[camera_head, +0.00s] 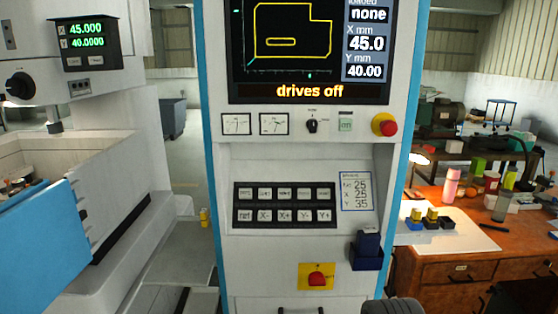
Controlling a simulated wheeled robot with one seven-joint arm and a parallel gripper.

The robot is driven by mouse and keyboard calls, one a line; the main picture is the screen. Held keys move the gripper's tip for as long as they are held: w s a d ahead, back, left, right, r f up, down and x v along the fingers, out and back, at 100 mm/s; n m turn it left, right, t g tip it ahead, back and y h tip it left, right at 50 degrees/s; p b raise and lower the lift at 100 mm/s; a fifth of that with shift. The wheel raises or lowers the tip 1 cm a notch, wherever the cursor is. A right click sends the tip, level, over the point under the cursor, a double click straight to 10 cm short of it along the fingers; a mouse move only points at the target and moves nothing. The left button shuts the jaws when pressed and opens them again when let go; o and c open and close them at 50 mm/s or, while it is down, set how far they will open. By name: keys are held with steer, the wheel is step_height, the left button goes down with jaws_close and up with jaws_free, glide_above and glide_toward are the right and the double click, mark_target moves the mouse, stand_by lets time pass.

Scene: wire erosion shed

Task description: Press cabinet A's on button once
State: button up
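A tall white control cabinet (290,165) with blue edges stands in the centre. No letter "A" is readable on it. Its dark screen (290,60) reads "drives off", X 45.0, Y 40.00. Below the screen are two dials (255,124), a black rotary knob (312,125), a pale green square button (345,124) with small lettering that seems to read "on", and a red mushroom button (384,124) on a yellow ring. My gripper's fingers are not visible. A dark rounded shape at the bottom edge, right of centre, may be part of my arm.
A black keypad (285,205), a dark blue box (367,250) and a red switch on a yellow plate (317,276) sit lower on the cabinet. A white machine (95,160) stands left. A cluttered wooden bench (470,210) stands right.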

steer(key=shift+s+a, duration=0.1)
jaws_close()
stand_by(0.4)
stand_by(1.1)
